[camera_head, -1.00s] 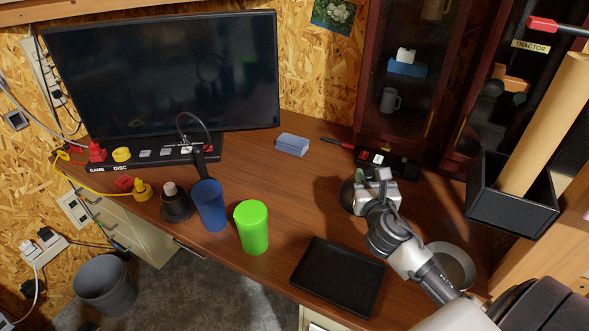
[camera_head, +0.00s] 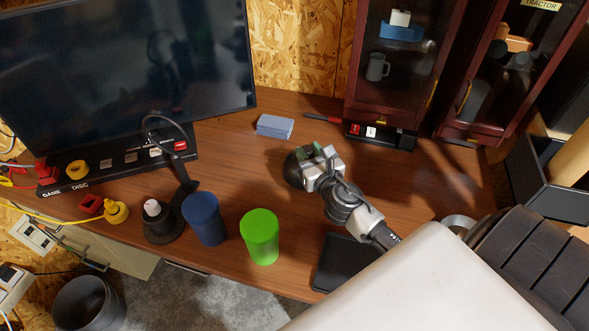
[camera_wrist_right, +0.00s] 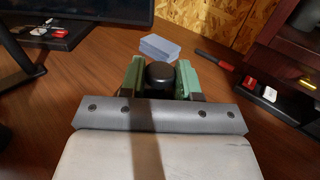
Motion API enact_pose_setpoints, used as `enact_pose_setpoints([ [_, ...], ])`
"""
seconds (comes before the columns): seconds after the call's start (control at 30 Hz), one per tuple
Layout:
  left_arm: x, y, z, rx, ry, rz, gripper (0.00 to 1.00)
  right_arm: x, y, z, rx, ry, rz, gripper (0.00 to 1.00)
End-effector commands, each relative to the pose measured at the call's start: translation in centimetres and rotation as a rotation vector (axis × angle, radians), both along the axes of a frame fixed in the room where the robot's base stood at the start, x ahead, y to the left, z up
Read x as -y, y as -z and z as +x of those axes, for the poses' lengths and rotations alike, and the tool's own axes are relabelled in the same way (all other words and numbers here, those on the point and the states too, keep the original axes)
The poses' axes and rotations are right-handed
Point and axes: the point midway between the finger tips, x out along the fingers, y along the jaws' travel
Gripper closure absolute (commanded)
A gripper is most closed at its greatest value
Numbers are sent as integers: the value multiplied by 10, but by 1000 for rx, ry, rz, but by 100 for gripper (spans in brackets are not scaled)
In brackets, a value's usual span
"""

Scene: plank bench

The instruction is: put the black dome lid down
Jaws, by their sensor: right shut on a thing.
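The black dome lid (camera_head: 291,170) is at the middle of the bench in the head view, in front of the blue block. My right gripper (camera_head: 318,157) is shut on it and covers part of its right side. In the right wrist view, the lid's round black knob (camera_wrist_right: 160,74) sits between the green finger pads of the gripper (camera_wrist_right: 161,80). I cannot tell whether the lid's rim touches the bench. My left gripper is not in view.
The blue block (camera_head: 275,126) lies behind the lid. A green cup (camera_head: 260,237) and a blue cup (camera_head: 205,219) stand at the front left. A black tray (camera_head: 342,262) is partly hidden by my arm. Bare bench (camera_head: 236,170) lies left of the lid.

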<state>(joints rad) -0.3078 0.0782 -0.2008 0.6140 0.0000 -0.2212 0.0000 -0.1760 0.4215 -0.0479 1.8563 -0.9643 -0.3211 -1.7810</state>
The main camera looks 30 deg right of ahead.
Motion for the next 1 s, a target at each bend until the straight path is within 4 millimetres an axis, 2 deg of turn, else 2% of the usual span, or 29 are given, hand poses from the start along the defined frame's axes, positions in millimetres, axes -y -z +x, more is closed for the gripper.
enact_pose_setpoints([
  [0.1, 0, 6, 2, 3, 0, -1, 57, -16, 14, 14, 1, 1, 3, 96],
  [0.2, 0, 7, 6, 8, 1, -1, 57, -23, 19, 20, 1, 0, 1, 96],
  [0.3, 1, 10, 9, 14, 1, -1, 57, -26, 25, 22, 0, 0, 0, 96],
  [0.53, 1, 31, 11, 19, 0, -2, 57, -26, 59, 22, -1, 1, 1, 96],
  [0.97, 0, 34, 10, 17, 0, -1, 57, -25, 64, 22, 0, 0, -2, 96],
  [1.0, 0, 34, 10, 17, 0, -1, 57, -25, 65, 22, -1, 0, -2, 67],
])
